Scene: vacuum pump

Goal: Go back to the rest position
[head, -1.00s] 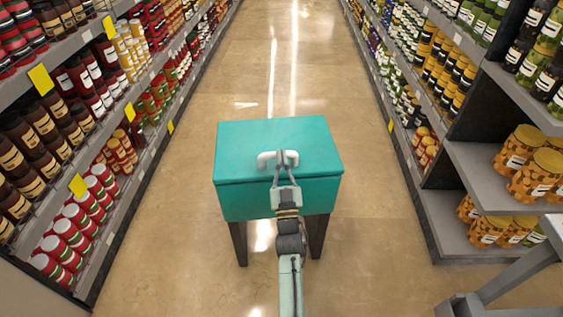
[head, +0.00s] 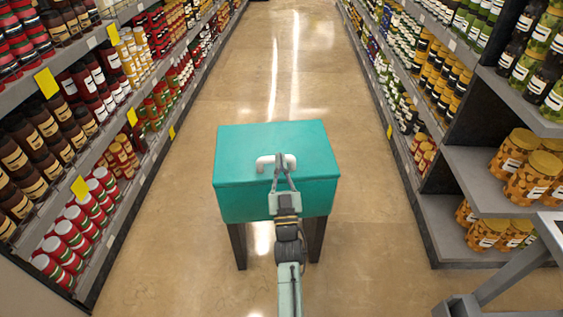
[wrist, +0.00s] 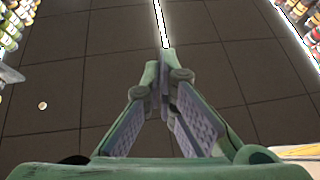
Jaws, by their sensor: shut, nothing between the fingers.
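My gripper (head: 281,156) is in the middle of the head view, in front of a teal box on dark legs (head: 245,195). Its fingertips overlap the white bent handle (head: 262,163) on top of the box in that view; I cannot tell whether they touch it. In the wrist view my gripper's fingers (wrist: 163,72) meet at the tips with nothing between them.
Stocked shelves line the aisle on the left (head: 105,160) and right (head: 470,165). A grey frame (head: 500,285) stands at the lower right. The aisle floor (head: 270,60) beyond the box is clear.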

